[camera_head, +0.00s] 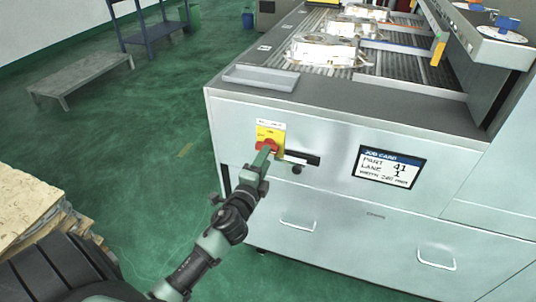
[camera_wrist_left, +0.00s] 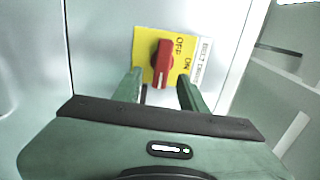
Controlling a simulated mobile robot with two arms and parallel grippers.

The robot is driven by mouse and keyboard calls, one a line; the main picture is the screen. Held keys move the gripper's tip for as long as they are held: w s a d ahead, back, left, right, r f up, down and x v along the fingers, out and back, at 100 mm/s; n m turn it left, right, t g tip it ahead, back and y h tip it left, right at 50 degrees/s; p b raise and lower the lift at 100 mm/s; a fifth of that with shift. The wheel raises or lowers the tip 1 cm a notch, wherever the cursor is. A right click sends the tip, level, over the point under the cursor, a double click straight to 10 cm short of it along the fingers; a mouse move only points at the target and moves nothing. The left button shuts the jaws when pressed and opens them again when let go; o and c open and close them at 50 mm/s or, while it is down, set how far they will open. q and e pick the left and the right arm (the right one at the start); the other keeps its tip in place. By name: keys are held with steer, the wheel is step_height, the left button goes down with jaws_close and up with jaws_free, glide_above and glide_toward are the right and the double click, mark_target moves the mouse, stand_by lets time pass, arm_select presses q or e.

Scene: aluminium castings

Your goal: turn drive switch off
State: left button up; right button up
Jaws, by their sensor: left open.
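The drive switch is a red knob (camera_head: 267,145) on a yellow plate (camera_head: 269,132) on the front of the pale machine cabinet. In the left wrist view the red knob (camera_wrist_left: 162,63) is elongated, and its long side runs roughly up and down the picture. The yellow plate (camera_wrist_left: 144,48) there carries the words OFF and ON; I cannot tell which one the knob points to. My left gripper (camera_wrist_left: 160,78) is open, its fingers on either side of the knob's near end; contact is unclear. In the head view its fingertips (camera_head: 265,156) partly cover the knob. My right gripper is not in view.
A dark slot with a black knob (camera_head: 297,170) lies just right of the switch. A job card display (camera_head: 388,168) is further right. Drawer handles (camera_head: 297,225) stick out below. Castings (camera_head: 323,50) lie on the belt above. Stacked boards (camera_head: 25,205) stand at left.

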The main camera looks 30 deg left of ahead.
arm_select(q)
steer(key=shift+v, duration=2.15)
steer(key=s+d+f+n+g+h, duration=0.1)
steer(key=s+f+n+g, duration=0.2)
steer(key=f, duration=0.9)
steer(key=s+d+f+n+g+h, duration=0.15)
steer(key=s+f, duration=0.35)
steer(key=f, duration=0.6)
steer(key=s+d+f+n+g, duration=0.2)
steer(key=s+f+g, duration=0.2)
steer(key=f, duration=0.8)
steer(key=s+d+f+n+g, duration=0.2)
steer(key=s+f, duration=0.4)
steer(key=s, duration=0.5)
steer(key=s+d+f+n+g+h, duration=0.1)
steer(key=s+d+f+n+g, duration=0.1)
steer(key=s+f, duration=0.5)
steer(key=s+d+f+n+g+h, duration=0.1)
steer(key=s+f+g, duration=0.3)
steer(key=s, duration=1)
step_height(320, 180, down, 3)
steer(key=shift+s+d+r+n, duration=0.1)
steer(key=shift+s+d+n, duration=0.25)
steer(key=shift+d+n, duration=0.4)
